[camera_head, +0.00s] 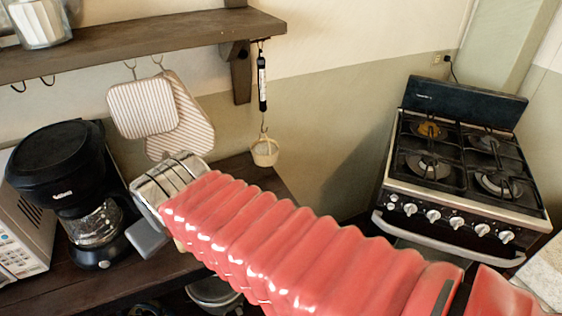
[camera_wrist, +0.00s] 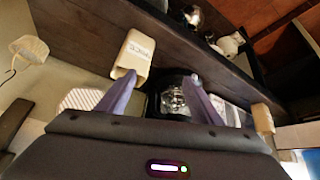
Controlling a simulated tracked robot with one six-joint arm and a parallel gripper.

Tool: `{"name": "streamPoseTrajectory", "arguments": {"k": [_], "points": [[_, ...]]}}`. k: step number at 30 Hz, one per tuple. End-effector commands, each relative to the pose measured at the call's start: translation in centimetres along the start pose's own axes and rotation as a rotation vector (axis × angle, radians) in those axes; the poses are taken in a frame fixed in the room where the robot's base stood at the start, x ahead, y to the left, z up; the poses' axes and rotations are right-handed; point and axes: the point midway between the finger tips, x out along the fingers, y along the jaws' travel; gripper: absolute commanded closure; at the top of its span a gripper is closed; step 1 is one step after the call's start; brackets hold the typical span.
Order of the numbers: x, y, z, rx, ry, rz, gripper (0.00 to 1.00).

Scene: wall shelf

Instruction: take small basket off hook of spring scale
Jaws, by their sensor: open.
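The small cream basket (camera_head: 264,152) hangs on the hook below the dark spring scale (camera_head: 262,85), which hangs from the right end of the wall shelf. My gripper (camera_wrist: 162,77) is open, with nothing held between its two fingers in the wrist view. In the head view my arm's end is left of the basket and apart from it, in front of the counter; the fingers are mostly hidden there. A pale ribbed object at the upper left of the wrist view may be the basket, but I cannot tell for sure.
The wooden shelf (camera_head: 140,42) runs above the counter. Striped pot holders (camera_head: 143,107) hang below it. A black coffee maker (camera_head: 65,175) and a microwave (camera_head: 22,225) stand at left. A stove (camera_head: 455,165) stands at right. The wall right of the basket is clear.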

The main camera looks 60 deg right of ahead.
Motion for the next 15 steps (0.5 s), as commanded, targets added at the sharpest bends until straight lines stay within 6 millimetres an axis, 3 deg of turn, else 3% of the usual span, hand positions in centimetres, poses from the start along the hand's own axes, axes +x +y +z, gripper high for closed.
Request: {"name": "streamPoseTrajectory", "arguments": {"k": [11, 15], "points": [[4.9, 11.7, -5.0, 0.119, 0.16, 0.225, 0.13], [6.3, 15.9, -5.9, 0.143, 0.216, 0.286, 0.12]]}}
